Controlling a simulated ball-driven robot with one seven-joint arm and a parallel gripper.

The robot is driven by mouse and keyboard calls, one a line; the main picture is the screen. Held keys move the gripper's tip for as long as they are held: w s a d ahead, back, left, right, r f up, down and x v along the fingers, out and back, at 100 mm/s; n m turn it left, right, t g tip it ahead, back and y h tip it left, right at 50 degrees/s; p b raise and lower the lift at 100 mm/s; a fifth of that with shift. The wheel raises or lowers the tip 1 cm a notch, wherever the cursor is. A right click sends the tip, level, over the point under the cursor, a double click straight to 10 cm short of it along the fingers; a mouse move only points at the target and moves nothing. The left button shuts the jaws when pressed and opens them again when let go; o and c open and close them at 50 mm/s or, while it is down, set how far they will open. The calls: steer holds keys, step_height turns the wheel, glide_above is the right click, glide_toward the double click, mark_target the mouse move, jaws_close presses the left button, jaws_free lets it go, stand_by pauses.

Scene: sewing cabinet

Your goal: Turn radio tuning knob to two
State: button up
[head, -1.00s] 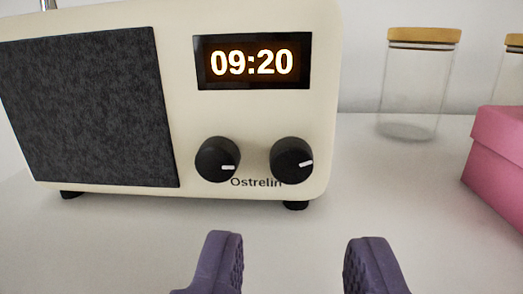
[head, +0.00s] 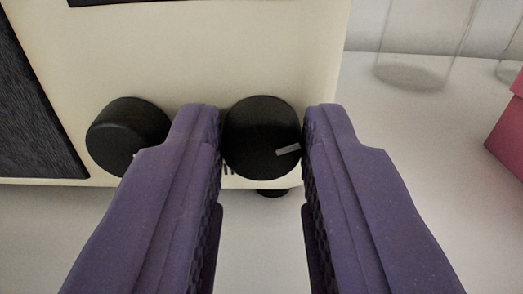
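The cream radio (head: 220,50) fills the upper left of the head view. Its right black knob (head: 258,130) has a white mark pointing right and slightly upward. My gripper (head: 262,135) is open, with one purple finger on each side of this knob. The fingertips are very close to the knob's sides; I cannot tell whether they touch it. The left black knob (head: 124,132) is beside my left finger, which partly covers it and most of its white mark. The lettering under the knobs is mostly hidden. Only the bottom edge of the display shows.
The radio stands on a white surface (head: 420,180). A clear glass jar (head: 425,45) stands at the upper right, and a pink box (head: 508,130) is at the right edge. The dark speaker panel (head: 35,120) is at the far left.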

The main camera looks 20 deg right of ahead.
jaws_close()
steer(key=m+b, duration=0.1)
steer(key=b, duration=0.1)
steer(key=m+b, duration=0.1)
steer(key=b, duration=0.1)
steer(key=shift+f, duration=0.35)
steer(key=shift+d+r+m+b, duration=0.1)
steer(key=shift+m+b, duration=0.9)
steer(key=shift+b, duration=0.15)
steer(key=shift+r+m, duration=0.15)
steer(key=shift+m, duration=0.15)
steer(key=shift+r, duration=0.1)
steer(key=o, duration=0.7)
jaws_free()
steer(key=shift+c, duration=0.2)
